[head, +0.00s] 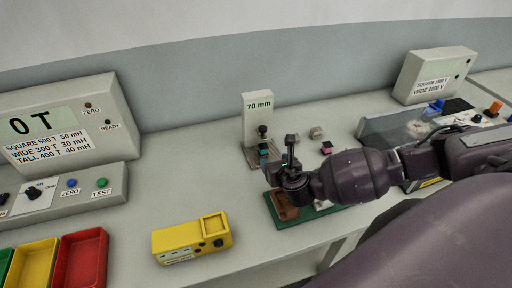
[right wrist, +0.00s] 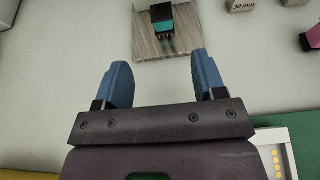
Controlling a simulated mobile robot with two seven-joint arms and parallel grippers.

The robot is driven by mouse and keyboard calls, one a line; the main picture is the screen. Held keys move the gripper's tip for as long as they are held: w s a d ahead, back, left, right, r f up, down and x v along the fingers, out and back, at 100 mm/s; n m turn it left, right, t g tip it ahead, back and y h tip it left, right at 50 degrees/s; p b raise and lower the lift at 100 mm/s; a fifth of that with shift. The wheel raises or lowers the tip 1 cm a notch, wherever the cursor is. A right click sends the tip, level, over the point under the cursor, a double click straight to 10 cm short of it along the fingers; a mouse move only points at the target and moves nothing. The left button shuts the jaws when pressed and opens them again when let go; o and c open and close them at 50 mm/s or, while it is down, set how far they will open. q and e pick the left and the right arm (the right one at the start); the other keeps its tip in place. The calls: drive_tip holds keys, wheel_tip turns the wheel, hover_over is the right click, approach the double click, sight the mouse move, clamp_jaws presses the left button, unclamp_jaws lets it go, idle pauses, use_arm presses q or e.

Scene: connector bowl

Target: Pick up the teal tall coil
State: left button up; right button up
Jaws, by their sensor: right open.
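The teal tall coil (right wrist: 160,28) stands at the top edge of the right wrist view, a teal body with a black part above it and dark prongs below. It is on a wood-grained plate (right wrist: 184,45). In the head view a small teal patch (head: 263,153), which looks like the coil, shows at the foot of the 70 mm stand (head: 257,118), partly hidden by my gripper. My right gripper (right wrist: 163,78) is open, its two blue fingers apart with nothing between them. The coil lies beyond the fingertips, roughly in line with the gap. My left gripper is not in view.
A green board (head: 284,222) with brown parts lies under my right arm. A pink part (head: 326,147) and a grey block (head: 316,132) lie right of the stand. A yellow device (head: 190,240), red tray (head: 80,262) and meter box (head: 70,120) are left.

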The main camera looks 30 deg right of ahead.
sight(265, 150)
drive_tip(key=shift+d+x, duration=0.2)
drive_tip(key=shift+x, duration=5.1)
drive_tip(key=shift+c, duration=0.2)
drive_tip(key=c, duration=1)
drive_tip(key=shift+r, duration=0.1)
drive_tip(key=shift+c, duration=0.2)
